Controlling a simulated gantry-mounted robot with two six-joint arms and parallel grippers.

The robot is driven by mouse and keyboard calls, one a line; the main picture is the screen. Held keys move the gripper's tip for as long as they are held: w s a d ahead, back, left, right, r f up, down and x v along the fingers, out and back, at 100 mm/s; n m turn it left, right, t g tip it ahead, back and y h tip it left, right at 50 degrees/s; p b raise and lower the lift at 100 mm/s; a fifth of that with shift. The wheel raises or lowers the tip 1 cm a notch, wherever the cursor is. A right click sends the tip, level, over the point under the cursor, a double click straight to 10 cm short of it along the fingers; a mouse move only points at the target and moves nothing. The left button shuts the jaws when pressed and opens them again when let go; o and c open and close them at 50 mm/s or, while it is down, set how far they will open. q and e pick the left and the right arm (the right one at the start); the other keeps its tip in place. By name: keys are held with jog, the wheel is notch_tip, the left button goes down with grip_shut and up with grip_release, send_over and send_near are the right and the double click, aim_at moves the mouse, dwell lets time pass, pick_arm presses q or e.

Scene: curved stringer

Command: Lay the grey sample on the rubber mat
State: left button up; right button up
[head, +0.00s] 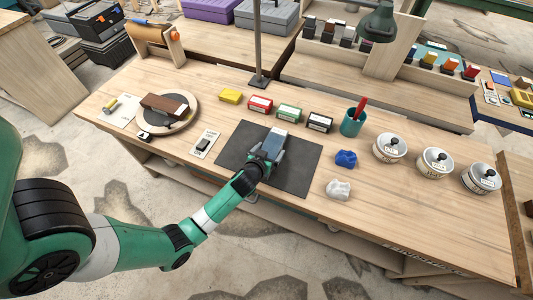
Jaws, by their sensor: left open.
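The dark rubber mat (300,170) lies flat on the wooden bench, near its front edge. A blue-grey block, which looks like the grey sample (277,138), is over the upper middle of the mat. My left gripper (271,148) reaches in over the mat from the front. It is open, with its fingers at the near end of the sample. The gripper hides that near end, and I cannot tell whether the sample touches the mat. My right gripper is not in view.
Yellow, red, green and black blocks (319,122) stand in a row behind the mat. A teal cup (352,124), blue lump (346,159), white lump (338,190) and lidded tins (434,163) are to the right. A round board (190,120) with a brown block is left.

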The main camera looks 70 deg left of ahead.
pick_arm(q)
jog(key=p+v, duration=0.3)
jog(key=v, duration=0.8)
jog(key=shift+d+r, duration=0.1)
jog(key=shift+r, duration=0.05)
